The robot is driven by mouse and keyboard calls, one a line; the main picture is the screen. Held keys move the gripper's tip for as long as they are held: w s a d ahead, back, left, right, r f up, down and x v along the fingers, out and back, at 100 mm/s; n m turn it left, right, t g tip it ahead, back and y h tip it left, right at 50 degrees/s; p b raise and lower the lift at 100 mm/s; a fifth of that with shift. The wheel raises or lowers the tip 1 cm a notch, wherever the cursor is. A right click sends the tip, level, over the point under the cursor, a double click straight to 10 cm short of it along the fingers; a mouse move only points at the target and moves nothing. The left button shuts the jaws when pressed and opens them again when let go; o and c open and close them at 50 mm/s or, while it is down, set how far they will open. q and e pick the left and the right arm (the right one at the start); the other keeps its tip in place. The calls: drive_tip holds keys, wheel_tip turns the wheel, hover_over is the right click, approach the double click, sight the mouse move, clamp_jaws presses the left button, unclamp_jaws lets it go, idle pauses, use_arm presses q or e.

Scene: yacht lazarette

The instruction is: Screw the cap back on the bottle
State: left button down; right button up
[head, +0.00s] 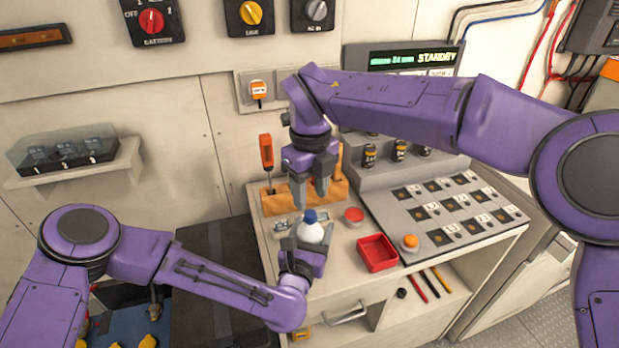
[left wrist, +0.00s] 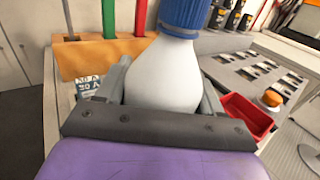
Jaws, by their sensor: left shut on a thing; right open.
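A white bottle (head: 312,233) stands upright on the workbench, near its left front. A blue cap (head: 310,216) sits on top of its neck; I cannot tell how tightly it is seated. My left gripper (head: 303,245) is shut on the bottle's body from the front. In the left wrist view the bottle (left wrist: 163,82) is between the fingers, and the ribbed blue cap (left wrist: 186,14) is cut off by the top edge. My right gripper (head: 311,200) is open and empty, pointing down just above the cap, its fingertips apart.
An orange tool holder (head: 280,202) with upright handles stands behind the bottle. To the right are a red disc (head: 354,216), an empty red tray (head: 377,252), an orange button (head: 409,242) and a grey slotted panel (head: 470,236). Pens (head: 422,281) lie on the shelf below.

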sight(310, 213)
wheel_tip(310, 213, down, 5)
drive_tip(key=shift+r, duration=0.1)
drive_tip(key=shift+c, duration=0.3)
clamp_jaws()
drive_tip(key=shift+o, duration=1.2)
unclamp_jaws()
